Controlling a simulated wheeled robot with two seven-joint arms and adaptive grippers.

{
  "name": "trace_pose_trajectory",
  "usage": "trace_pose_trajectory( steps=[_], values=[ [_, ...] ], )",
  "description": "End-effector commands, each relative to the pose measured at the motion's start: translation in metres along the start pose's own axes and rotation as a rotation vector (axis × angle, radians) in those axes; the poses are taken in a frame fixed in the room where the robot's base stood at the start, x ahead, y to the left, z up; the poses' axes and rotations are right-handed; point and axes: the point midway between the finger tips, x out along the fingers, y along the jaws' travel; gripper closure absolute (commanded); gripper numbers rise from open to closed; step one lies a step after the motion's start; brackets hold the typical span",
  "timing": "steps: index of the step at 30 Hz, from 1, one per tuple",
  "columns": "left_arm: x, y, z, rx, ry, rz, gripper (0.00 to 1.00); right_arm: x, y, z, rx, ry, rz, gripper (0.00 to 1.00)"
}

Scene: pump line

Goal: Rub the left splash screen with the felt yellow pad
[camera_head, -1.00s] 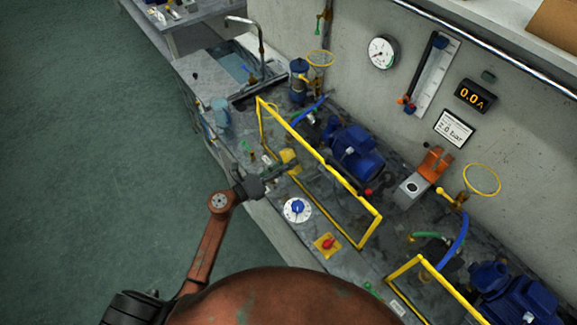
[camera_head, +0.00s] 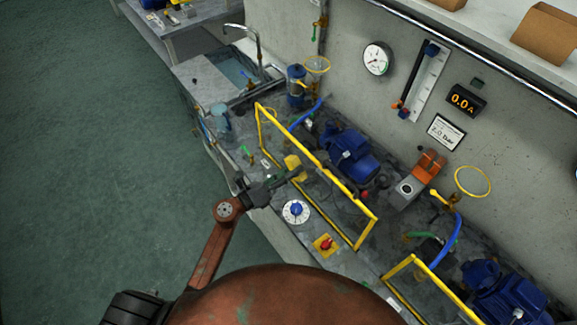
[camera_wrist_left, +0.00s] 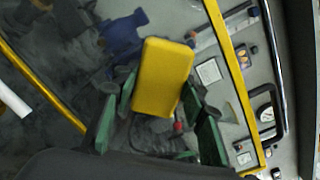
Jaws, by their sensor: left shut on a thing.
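The yellow pad (camera_head: 294,167) is held between the fingers of my left gripper (camera_head: 292,174); it also shows large in the left wrist view (camera_wrist_left: 162,78), between the green-sided fingers (camera_wrist_left: 158,125). The left splash screen (camera_head: 318,153) is a clear panel in a yellow frame, standing in front of the left blue pump. The pad is on the near side of this screen, close to it; I cannot tell whether it touches. In the left wrist view the yellow frame (camera_wrist_left: 232,75) runs along both sides of the pad. My right gripper is not in view.
A blue-pointer dial (camera_head: 295,211) and a red knob on a yellow plate (camera_head: 326,244) sit on the bench front, right of my left gripper. A blue jug (camera_head: 220,122) stands left of it. A second yellow-framed screen (camera_head: 414,262) stands to the right.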

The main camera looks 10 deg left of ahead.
Motion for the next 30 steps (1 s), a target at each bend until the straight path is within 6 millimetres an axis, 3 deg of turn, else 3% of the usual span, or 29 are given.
trace_pose_trajectory(
  steps=[18,30],
  values=[
    [0.003,-0.027,-0.026,0.001,0.0,-0.001,0.8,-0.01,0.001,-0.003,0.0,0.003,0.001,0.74],
    [0.003,-0.015,-0.016,0.002,0.0,0.0,0.8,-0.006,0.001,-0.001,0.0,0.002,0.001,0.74]
  ],
)
